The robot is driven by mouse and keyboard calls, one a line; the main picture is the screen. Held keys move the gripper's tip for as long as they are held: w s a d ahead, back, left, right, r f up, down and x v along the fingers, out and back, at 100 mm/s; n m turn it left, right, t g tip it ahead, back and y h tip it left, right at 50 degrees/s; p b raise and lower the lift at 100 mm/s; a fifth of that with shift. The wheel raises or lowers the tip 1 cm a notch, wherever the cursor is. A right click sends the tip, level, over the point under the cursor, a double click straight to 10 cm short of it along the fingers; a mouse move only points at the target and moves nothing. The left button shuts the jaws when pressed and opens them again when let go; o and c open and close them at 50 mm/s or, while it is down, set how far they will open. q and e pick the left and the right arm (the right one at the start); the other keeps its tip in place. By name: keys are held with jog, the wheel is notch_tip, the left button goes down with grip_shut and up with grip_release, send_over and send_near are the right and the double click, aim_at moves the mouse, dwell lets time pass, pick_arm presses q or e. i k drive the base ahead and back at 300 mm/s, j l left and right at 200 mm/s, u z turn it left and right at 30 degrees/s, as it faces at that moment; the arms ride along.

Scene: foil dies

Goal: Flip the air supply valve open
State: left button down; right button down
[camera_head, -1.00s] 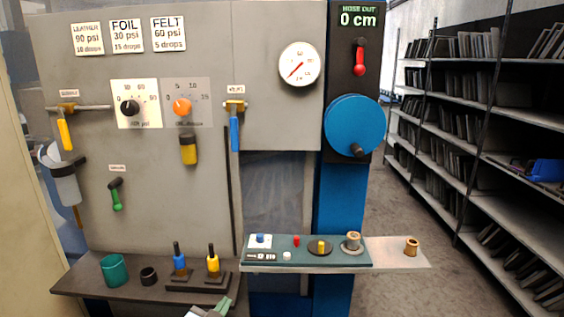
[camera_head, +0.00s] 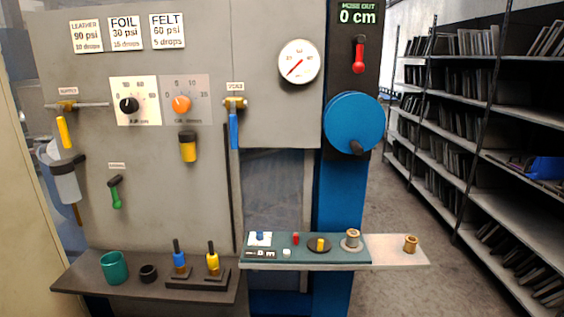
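The air supply valve has a yellow lever (camera_head: 65,132) and a brass body (camera_head: 67,106) on a horizontal pipe, at the left of the grey panel under a small label that appears to read SUPPLY. Its lever hangs down, across the pipe, tilted slightly. The pressure gauge (camera_head: 299,61) at the upper right of the panel has a red needle pointing to the lower left. Neither of my grippers shows in the head view.
A blue-levered valve (camera_head: 234,129), a green lever (camera_head: 116,192), a black knob (camera_head: 129,105) and an orange knob (camera_head: 181,104) are on the panel. A dark shelf (camera_head: 75,284) juts out below, holding a green cup (camera_head: 114,267). A blue wheel (camera_head: 353,123) stands right.

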aim_at(65, 133)
jog(key=u, duration=1.3)
jog(key=i+j, duration=0.2)
jog(key=j, duration=0.2)
jog(key=i+j, duration=0.2)
jog(key=j, duration=0.15)
jog(key=i+j, duration=0.2)
jog(key=j, duration=0.2)
jog(key=i+j, duration=0.2)
jog(key=j, duration=0.15)
jog(key=i+j, duration=0.2)
jog(key=j, duration=0.2)
jog(key=i+j, duration=0.15)
jog(key=j, duration=0.25)
jog(key=i+j, duration=0.2)
jog(key=j, duration=0.15)
